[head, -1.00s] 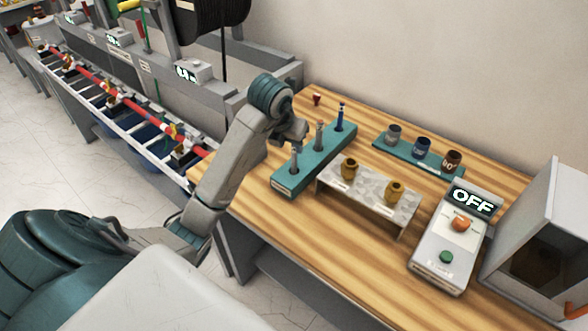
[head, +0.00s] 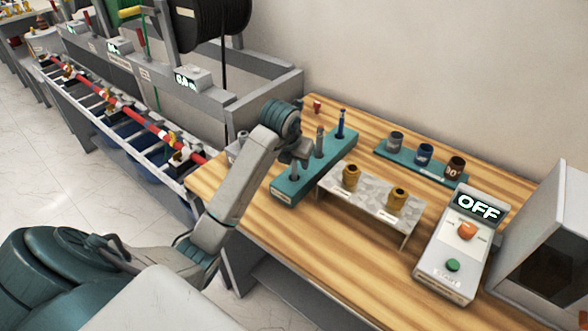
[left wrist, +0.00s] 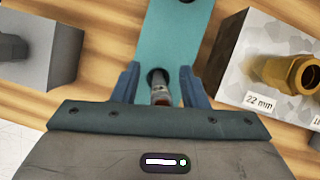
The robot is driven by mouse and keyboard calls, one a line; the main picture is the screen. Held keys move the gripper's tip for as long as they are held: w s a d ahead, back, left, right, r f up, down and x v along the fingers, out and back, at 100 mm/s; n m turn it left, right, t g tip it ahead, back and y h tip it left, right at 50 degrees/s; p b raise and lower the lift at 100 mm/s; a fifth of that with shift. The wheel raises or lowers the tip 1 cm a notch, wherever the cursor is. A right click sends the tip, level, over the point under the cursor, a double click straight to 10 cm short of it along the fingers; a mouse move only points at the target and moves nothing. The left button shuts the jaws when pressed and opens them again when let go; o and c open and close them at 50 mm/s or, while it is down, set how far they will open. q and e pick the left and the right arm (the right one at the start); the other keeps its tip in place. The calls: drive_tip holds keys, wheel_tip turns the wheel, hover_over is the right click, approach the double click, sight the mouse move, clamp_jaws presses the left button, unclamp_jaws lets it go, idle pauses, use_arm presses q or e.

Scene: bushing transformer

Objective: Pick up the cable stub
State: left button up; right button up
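A teal rack (head: 285,190) on the wooden bench holds upright cable stubs: a grey one (head: 319,140) in the middle and a blue one (head: 341,122) at the far end. My left gripper (head: 297,163) is over the near end of the rack and mostly covers the stub there. In the left wrist view, that near cable stub (left wrist: 160,88) stands in its hole between the two spread fingers (left wrist: 160,84), with a gap on each side. The teal rack (left wrist: 176,35) runs away from it there. My right gripper is not in view.
A grey stand with two brass fittings (head: 351,177) stands close right of the rack; it also shows in the left wrist view (left wrist: 238,85). A grey block (left wrist: 45,55) lies left. A control box reading OFF (head: 452,250) and several cups (head: 424,153) are further right.

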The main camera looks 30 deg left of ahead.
use_arm(q)
drive_tip(key=shift+w, duration=0.1)
clamp_jaws()
wheel_tip(320, 180, up, 9)
drive_tip(key=p, duration=0.4)
wheel_tip(320, 180, up, 8)
drive_tip(key=p, duration=0.8)
